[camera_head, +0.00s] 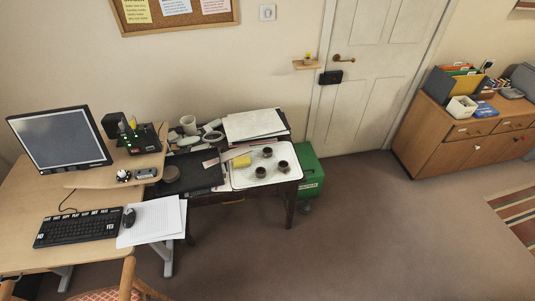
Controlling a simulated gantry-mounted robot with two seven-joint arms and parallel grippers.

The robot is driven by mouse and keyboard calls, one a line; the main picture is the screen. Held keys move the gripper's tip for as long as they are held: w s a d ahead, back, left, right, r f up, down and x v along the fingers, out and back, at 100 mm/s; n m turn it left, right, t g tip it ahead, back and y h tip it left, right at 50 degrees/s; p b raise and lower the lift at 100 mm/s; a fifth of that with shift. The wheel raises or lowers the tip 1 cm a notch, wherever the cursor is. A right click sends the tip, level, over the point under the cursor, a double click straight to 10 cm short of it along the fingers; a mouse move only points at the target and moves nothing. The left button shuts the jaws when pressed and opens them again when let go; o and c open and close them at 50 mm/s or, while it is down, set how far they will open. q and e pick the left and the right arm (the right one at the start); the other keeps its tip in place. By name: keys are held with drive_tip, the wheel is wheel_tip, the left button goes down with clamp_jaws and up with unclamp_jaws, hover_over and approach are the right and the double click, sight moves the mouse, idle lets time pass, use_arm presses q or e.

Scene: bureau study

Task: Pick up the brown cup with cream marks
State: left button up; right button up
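Three small dark brown cups stand close together on a white tray (240,182) at the right end of the small dark table. One brown cup (267,152) is at the back, one (283,166) is at the right, and one (260,172) is at the front left. They are too small in this view to tell which has cream marks. Neither of my grippers shows in the view.
A yellow block (242,161) and a stack of papers (254,124) lie near the cups. A desk with a monitor (60,138) and keyboard (78,228) stands at the left. A green bin (310,172) stands beside the table. The carpet (370,235) at front right is clear.

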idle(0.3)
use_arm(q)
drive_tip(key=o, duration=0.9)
